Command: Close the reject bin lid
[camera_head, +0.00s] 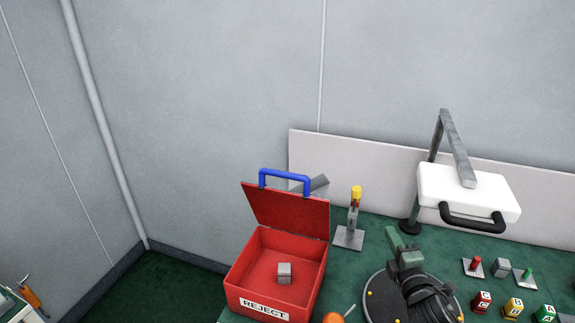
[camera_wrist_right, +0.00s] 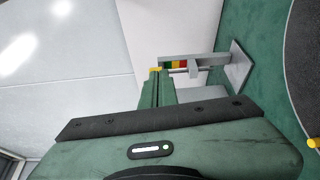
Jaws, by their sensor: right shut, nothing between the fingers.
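The red reject bin (camera_head: 235,297) stands on the green bench in the head view, with "REJECT" on its front. Its red lid (camera_head: 285,208) is open, tilted up at the back, with a blue handle (camera_head: 284,176) on its top edge. A small grey cube (camera_head: 284,273) lies inside the bin. My right gripper (camera_head: 393,238) is to the right of the bin, apart from it. Its green fingers are shut and empty, and they also show in the right wrist view (camera_wrist_right: 155,88). The bin is not seen in the wrist view. My left gripper is out of view.
A metal stand with a yellow tip (camera_head: 350,218) stands between bin and gripper. A dark disc with yellow knobs (camera_head: 375,303) lies under my right arm. A white lamp-like box with a black handle (camera_head: 465,196) and small lettered blocks (camera_head: 513,306) are at right.

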